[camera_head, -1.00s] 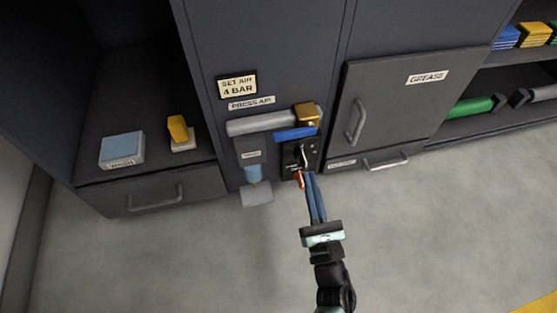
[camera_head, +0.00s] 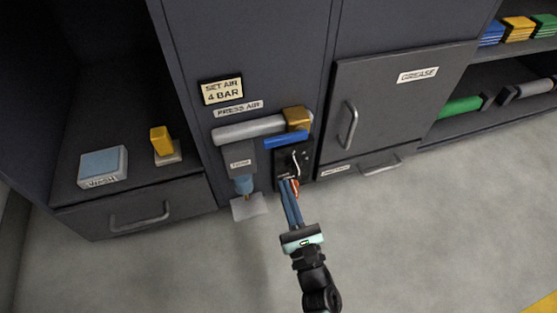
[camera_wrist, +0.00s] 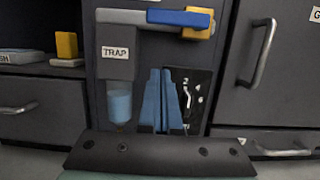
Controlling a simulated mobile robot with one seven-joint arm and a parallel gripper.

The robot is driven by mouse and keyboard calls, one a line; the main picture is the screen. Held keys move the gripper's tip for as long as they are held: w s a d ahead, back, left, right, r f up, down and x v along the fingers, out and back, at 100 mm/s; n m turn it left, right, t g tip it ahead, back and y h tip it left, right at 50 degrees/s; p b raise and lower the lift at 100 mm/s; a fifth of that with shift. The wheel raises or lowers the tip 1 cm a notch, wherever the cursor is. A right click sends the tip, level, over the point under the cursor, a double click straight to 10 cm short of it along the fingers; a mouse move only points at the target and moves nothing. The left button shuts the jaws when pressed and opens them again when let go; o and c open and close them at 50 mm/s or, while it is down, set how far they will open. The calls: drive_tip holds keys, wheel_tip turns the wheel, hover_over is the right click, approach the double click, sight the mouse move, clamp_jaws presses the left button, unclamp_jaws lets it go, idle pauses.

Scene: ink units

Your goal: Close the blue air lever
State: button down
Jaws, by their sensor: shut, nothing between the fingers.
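The blue air lever (camera_head: 286,140) lies along the grey air pipe (camera_head: 248,130), just below it, near the brass valve block (camera_head: 297,118). It also shows in the wrist view (camera_wrist: 180,18) as a blue bar across the pipe. My gripper (camera_head: 287,182) is shut and empty, with its blue fingers together. The fingertips are below the lever and apart from it, in front of the lower left of the black dial panel (camera_head: 295,160). In the wrist view my gripper (camera_wrist: 160,72) points up between the trap and the dial panel, and hides part of the cabinet front.
The trap (camera_head: 240,160) with its blue bowl hangs left of my fingers. An orange-red part (camera_head: 295,187) is close beside my fingertips. The grease door (camera_head: 400,105) with its handle is at right. A blue wash block (camera_head: 103,165) sits on the left shelf.

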sight(285, 138)
drive_tip(key=w+a+r+b, duration=0.1)
drive_tip(key=w+r, duration=0.4)
drive_tip(key=shift+a+r, duration=0.15)
drive_tip(key=shift+a, duration=0.2)
drive_tip(key=shift+r, duration=0.1)
drive_tip(key=shift+a+r+m, duration=0.1)
drive_tip(key=shift+a+m, duration=0.05)
drive_tip(key=shift+m, duration=0.35)
